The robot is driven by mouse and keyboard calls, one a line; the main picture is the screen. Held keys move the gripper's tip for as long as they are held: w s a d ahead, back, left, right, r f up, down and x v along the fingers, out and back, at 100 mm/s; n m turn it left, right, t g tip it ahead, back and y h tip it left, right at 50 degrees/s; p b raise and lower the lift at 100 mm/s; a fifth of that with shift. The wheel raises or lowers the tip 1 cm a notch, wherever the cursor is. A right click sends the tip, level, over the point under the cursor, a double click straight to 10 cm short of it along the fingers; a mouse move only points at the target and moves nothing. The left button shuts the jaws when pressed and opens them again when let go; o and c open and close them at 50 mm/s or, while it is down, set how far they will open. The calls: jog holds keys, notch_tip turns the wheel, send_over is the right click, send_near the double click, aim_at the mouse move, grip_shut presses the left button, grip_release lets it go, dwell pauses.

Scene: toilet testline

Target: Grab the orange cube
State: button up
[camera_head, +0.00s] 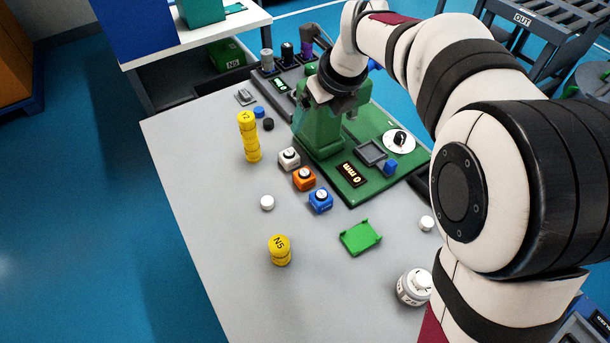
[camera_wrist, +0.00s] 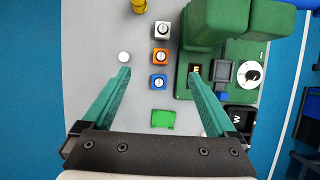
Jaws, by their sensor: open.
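The orange cube (camera_head: 304,181) sits on the grey table, in a row between a white cube (camera_head: 289,160) and a blue cube (camera_head: 320,203). It has a round light disc on top. In the wrist view the orange cube (camera_wrist: 160,56) lies between the lines of my gripper's fingers, slightly beyond their tips. My gripper (camera_wrist: 158,70) has two teal fingers spread wide with nothing held. The blue cube (camera_wrist: 158,83) shows between the fingers, apart from both. I cannot make out the fingers in the head view.
A green machine (camera_head: 320,128) stands on a green base right of the cubes, close to the right finger. A green bracket (camera_head: 361,237), yellow cylinders (camera_head: 280,251), a yellow stack (camera_head: 249,137) and a white disc (camera_head: 267,202) lie around. The table's left side is clear.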

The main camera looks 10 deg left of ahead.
send_near(305, 173)
jog(key=x, duration=1.1)
jog(key=shift+f, duration=0.2)
grip_shut()
jog(key=shift+r, duration=0.15)
